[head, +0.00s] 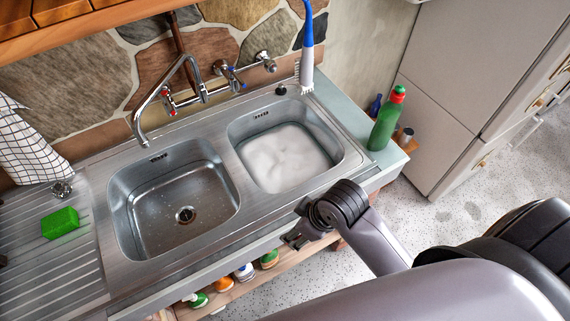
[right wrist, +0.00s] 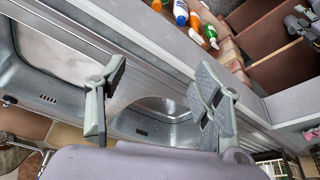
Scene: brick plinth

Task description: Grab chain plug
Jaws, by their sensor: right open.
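A small black round piece (head: 280,89) sits on the sink's back rim behind the right basin. It may be the chain plug, but it is too small to be sure and I can make out no chain. My right gripper (head: 300,238) is in front of the sink's front edge, below the right basin and well apart from that piece. In the right wrist view the right gripper (right wrist: 162,80) has its fingers spread wide with nothing between them. My left gripper is not in view.
The right basin (head: 234,128) holds white suds; the left basin (head: 122,200) is empty. A tap (head: 165,95), brush (head: 307,50), green bottle (head: 386,120), green sponge (head: 61,223) and crumpled metallic scourer (head: 62,190) stand around. Bottles sit on a shelf below.

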